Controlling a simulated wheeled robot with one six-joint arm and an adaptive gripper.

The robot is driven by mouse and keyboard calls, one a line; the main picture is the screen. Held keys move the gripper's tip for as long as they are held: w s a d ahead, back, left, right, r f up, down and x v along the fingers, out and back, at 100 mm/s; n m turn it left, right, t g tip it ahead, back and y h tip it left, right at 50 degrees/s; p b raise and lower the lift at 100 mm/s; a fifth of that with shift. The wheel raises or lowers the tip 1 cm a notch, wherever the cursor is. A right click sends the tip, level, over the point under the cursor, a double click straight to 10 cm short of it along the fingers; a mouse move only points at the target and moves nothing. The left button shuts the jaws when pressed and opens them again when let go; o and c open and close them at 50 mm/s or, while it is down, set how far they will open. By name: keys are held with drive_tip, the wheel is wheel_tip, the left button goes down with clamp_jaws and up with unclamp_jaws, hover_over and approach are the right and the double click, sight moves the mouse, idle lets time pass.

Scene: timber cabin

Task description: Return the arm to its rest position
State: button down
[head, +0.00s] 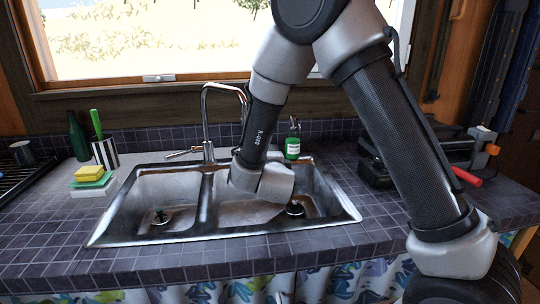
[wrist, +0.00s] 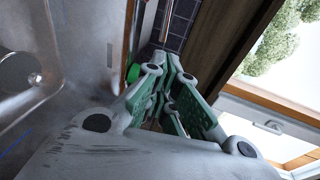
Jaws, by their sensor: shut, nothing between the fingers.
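My arm reaches from the upper right of the head view down over the double sink (head: 350,212), with its wrist over the right basin. My gripper (wrist: 172,62) shows in the wrist view as green and grey linked fingers, shut with nothing held. In the head view the fingers are hidden behind the wrist. A green soap bottle (head: 292,147) stands on the counter behind the sink, just right of my forearm. A green patch beside the fingers in the wrist view may be this bottle, but I cannot tell.
The curved faucet (head: 206,112) stands close left of my forearm. A striped cup (head: 105,153), dark green bottle (head: 77,138) and yellow sponge (head: 88,173) are at left. Dark equipment (head: 375,165) with a red handle (head: 467,178) is at right. The window (head: 150,45) is behind.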

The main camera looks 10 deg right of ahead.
drive_tip(key=s+d+r+n+g+y, duration=0.5)
drive_tip(key=s+d+r+n, duration=0.25)
drive_tip(key=r+n, duration=0.2)
drive_tip(key=s+d+r+n+g+h, duration=0.1)
drive_tip(key=s+d+n, duration=0.4)
drive_tip(key=s, duration=0.9)
drive_tip(key=s+d+r+n+g+h, duration=0.2)
drive_tip(key=s+d+n+g, duration=0.3)
drive_tip(key=s+d, duration=0.6)
drive_tip(key=s+r, duration=0.1)
drive_tip(key=s, duration=0.2)
drive_tip(key=shift+d, duration=0.15)
